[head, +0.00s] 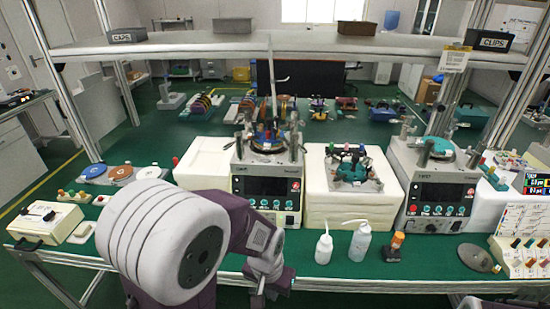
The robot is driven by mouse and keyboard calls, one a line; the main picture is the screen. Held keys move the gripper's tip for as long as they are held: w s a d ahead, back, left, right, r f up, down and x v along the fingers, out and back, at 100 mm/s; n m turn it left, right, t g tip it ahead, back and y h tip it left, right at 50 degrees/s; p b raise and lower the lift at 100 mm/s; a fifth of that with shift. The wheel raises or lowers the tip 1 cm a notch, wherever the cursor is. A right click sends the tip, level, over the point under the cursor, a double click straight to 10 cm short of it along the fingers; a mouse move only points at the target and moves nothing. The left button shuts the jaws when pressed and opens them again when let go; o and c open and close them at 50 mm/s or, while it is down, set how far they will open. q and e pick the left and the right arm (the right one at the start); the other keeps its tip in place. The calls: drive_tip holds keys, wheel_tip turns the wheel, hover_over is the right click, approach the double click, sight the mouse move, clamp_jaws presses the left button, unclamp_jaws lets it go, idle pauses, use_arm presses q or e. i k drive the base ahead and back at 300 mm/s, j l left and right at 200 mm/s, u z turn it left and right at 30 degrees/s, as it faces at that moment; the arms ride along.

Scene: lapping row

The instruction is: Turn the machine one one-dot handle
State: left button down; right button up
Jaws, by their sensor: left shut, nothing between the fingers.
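Two grey lapping machines stand on the green bench. The left machine (268,188) has a dark display, a row of teal knobs and a round plate on top with several coloured handles. The right machine (432,192) has a similar front and a teal piece on top. I cannot make out number labels or handle dots at this size. My left gripper (268,292) is shut and empty, low in front of the left machine near the bench's front edge, apart from the machine. My left forearm covers part of the bench to its left. My right gripper is not in view.
White bottles (324,247) and an orange-topped bottle (396,243) stand right of my left gripper. White blocks (347,195) with a teal fixture sit between the machines. A shelf (300,47) crosses above. A control box (46,222) is at left, a round metal plate (478,258) at right.

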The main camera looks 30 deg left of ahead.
sight(239, 141)
drive_tip(key=u, duration=0.95)
